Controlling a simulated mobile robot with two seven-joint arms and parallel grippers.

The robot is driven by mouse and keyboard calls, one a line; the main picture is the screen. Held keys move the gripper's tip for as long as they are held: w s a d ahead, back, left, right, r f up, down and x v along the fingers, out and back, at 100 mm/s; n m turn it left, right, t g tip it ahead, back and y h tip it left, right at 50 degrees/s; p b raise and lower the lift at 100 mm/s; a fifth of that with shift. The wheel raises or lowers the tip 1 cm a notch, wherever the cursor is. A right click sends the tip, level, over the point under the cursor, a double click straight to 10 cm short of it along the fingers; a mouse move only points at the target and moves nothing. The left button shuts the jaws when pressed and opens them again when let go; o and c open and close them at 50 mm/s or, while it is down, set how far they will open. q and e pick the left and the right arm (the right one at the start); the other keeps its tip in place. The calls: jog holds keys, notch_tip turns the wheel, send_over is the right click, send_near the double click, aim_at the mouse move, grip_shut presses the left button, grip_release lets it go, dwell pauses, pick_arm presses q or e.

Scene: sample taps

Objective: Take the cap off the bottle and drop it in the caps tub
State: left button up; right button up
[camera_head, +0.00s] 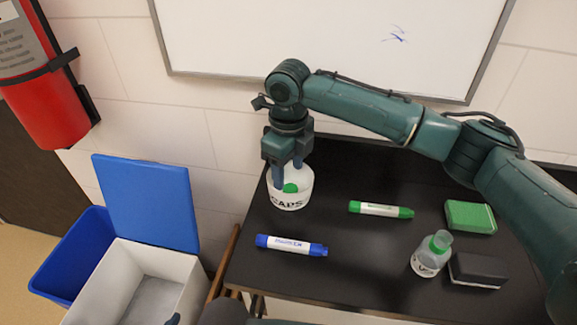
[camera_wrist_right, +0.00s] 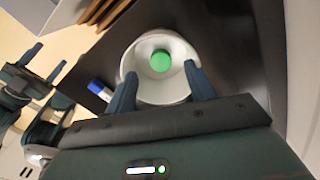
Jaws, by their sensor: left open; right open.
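The white caps tub (camera_head: 290,200) stands at the desk's left end. A green cap (camera_head: 290,188) lies inside it; the right wrist view shows the cap (camera_wrist_right: 160,60) near the middle of the tub (camera_wrist_right: 146,88). My right gripper (camera_head: 287,175) points down at the tub, open, its fingers apart with neither on the cap. The bottle (camera_head: 427,262) stands upright at the desk's front right, with green at its neck; no separate cap is clear on it. My left gripper (camera_wrist_right: 43,62) is open and empty in the right wrist view, away from the desk.
A blue marker (camera_head: 290,245), a green marker (camera_head: 380,209), a green block (camera_head: 470,216) and a dark eraser (camera_head: 478,269) lie on the black desk. A white bin (camera_head: 140,262) and a blue bin (camera_head: 75,255) stand left.

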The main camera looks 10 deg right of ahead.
aim_at(288, 188)
dwell(0.4)
jog(key=shift+r+p, duration=0.45)
jog(key=shift+p, duration=0.05)
notch_tip(288, 188, up, 6)
jog(key=p, duration=0.4)
jog(key=shift+s, duration=0.1)
